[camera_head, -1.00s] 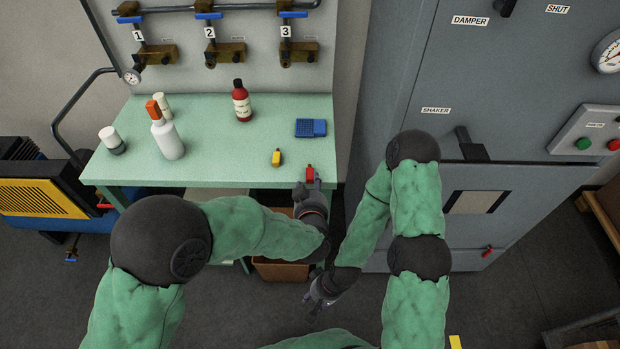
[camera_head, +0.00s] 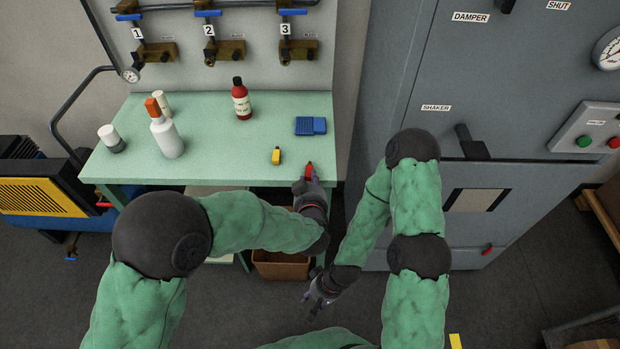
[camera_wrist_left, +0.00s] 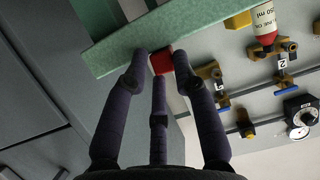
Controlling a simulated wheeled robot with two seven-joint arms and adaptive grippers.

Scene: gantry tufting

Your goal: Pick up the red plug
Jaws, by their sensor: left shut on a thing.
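The red plug (camera_head: 309,168) is at the front right edge of the green table (camera_head: 220,175). It also shows in the left wrist view (camera_wrist_left: 161,62), between the fingertips of my left gripper (camera_wrist_left: 159,68). In the head view my left gripper (camera_head: 309,180) reaches the plug from the front and is shut on it. I cannot tell whether the plug still touches the tabletop. My right gripper (camera_head: 319,292) hangs low in front of the table, away from the plug. Its fingers are too small to tell open from shut.
A yellow plug (camera_head: 276,156) stands left of the red one, and a blue tray (camera_head: 310,126) lies behind. A grey cabinet (camera_head: 520,130) stands at right.

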